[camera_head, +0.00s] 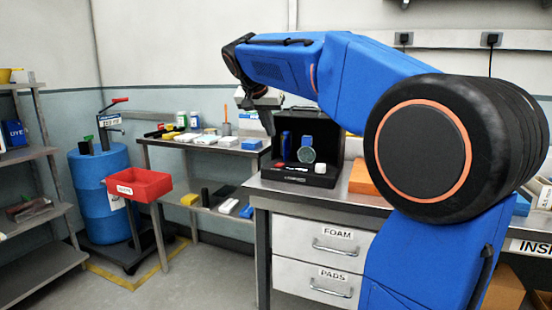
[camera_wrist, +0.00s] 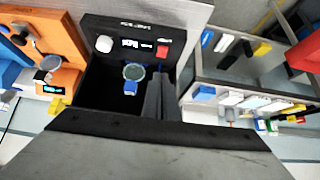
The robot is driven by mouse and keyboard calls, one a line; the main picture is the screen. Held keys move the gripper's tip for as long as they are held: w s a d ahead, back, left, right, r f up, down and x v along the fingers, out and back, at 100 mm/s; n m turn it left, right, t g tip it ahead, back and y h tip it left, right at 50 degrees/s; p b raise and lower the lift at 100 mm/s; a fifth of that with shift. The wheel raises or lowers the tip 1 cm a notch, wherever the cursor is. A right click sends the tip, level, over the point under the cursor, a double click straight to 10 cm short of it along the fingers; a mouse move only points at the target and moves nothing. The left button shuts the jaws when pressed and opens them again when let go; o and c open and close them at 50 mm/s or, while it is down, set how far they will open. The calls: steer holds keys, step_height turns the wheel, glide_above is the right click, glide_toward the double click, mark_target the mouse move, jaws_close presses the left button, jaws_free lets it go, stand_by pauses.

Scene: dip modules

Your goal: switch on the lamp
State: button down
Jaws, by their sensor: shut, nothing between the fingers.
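A black, open-fronted box (camera_head: 318,180) stands on the metal bench, its inside dark. The red switch (camera_head: 279,166) is at the panel's left in the head view. A round dark-faced item with a blue part (camera_head: 306,153) is inside. My gripper (camera_head: 268,130) hangs at the box's left front; its fingers (camera_wrist: 159,78) are together and empty. They point toward the panel near the red switch, apparently apart from it.
An orange block (camera_head: 363,178) stands right of the box. Left of the bench, a shelf unit (camera_head: 215,149) holds small boxes and bottles. A blue drum (camera_head: 100,195) and red tray (camera_head: 139,184) stand farther left. Drawers marked FOAM and PADS are below.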

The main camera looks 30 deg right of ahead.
steer(key=shift+w+d+r, duration=0.15)
steer(key=shift+w+r, duration=0.15)
steer(key=shift+w, duration=0.1)
glide_above(279, 165)
steer(key=a, duration=0.2)
steer(key=f, duration=0.7)
steer(key=shift+s+d+f, duration=0.2)
steer(key=shift+s+f, duration=0.15)
steer(key=shift+s, duration=0.05)
step_height(279, 165, down, 3)
steer(key=shift+f, duration=0.1)
steer(key=shift+a+f, duration=0.1)
steer(key=shift+f, duration=0.45)
steer(key=shift+s, duration=0.1)
